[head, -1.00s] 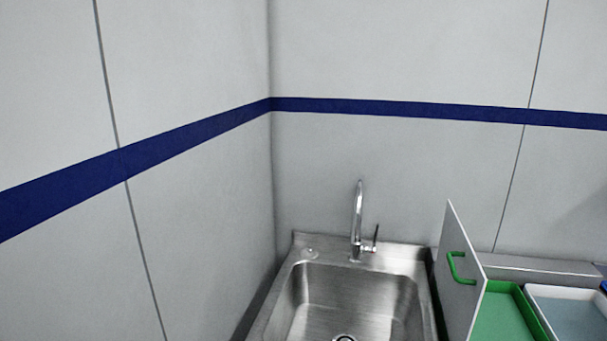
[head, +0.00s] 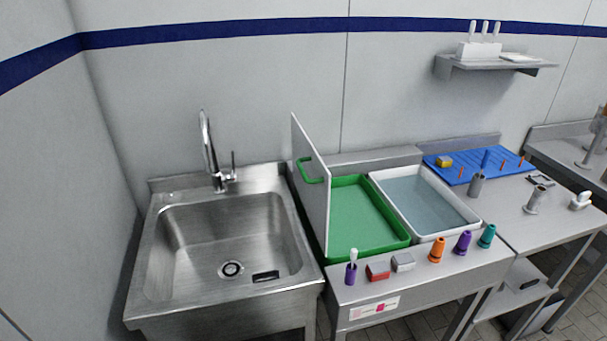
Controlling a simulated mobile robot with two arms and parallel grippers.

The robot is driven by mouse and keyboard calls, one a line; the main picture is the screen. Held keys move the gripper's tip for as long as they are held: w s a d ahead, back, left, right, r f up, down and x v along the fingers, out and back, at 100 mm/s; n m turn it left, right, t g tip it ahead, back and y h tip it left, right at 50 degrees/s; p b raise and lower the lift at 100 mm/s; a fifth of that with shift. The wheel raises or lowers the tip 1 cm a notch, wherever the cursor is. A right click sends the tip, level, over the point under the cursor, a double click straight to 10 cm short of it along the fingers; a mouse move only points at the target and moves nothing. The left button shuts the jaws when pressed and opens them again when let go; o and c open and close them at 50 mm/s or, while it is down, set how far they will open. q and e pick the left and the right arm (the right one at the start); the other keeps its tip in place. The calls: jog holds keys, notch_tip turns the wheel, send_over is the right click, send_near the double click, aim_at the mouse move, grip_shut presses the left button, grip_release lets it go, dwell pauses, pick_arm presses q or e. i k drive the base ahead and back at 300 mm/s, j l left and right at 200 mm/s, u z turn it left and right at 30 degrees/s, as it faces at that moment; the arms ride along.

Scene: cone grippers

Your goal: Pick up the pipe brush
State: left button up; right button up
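I cannot single out the pipe brush with certainty at this size. A small purple holder (head: 351,275) with a white-topped stick (head: 354,257) upright in it stands at the front left of the counter, right of the sink. A grey cylinder (head: 476,187) stands in front of the blue mat, with a blue upright piece (head: 485,160) just behind or in it. A small dark flat item (head: 266,276) lies in the sink (head: 180,285). Neither of my grippers shows in the head view.
Red (head: 377,271) and grey (head: 403,262) blocks and orange (head: 437,250), purple (head: 463,242) and teal (head: 487,235) cones line the front edge.

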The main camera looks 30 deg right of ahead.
aim_at(488, 150)
jog(key=z, duration=2)
